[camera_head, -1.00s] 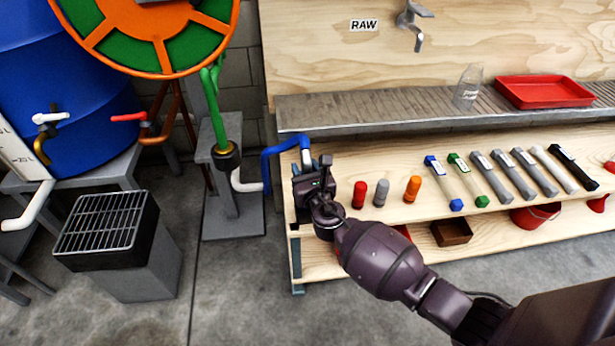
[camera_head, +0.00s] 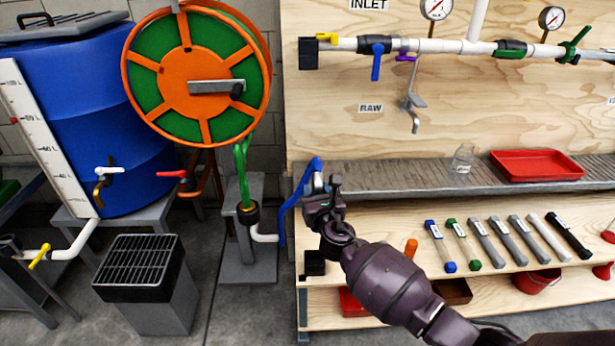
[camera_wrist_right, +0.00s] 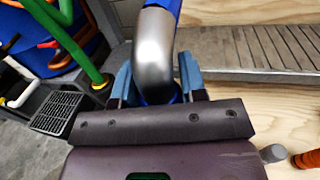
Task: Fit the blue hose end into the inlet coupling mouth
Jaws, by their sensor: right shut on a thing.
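My right gripper (camera_head: 322,200) is shut on the blue hose's end, in front of the bench's left end and just below the grey ledge. In the right wrist view, the hose end is a silver bent pipe (camera_wrist_right: 154,52) between the jaws, with blue hose above it. In the head view, the blue hose (camera_head: 290,208) arcs down to a white elbow at a stand. The inlet coupling (camera_head: 308,53) is a black block at the left end of the white pipe, under the INLET sign. It is well above and apart from the hose end. Its mouth cannot be made out. My left gripper is out of view.
A green and orange reel (camera_head: 195,85) and blue tank (camera_head: 80,120) stand at left. A black holder (camera_head: 314,262) is on the shelf below the gripper. A grey tap (camera_head: 411,105), glass (camera_head: 463,158) and red tray (camera_head: 537,165) are to the right. The board below the coupling is mostly clear.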

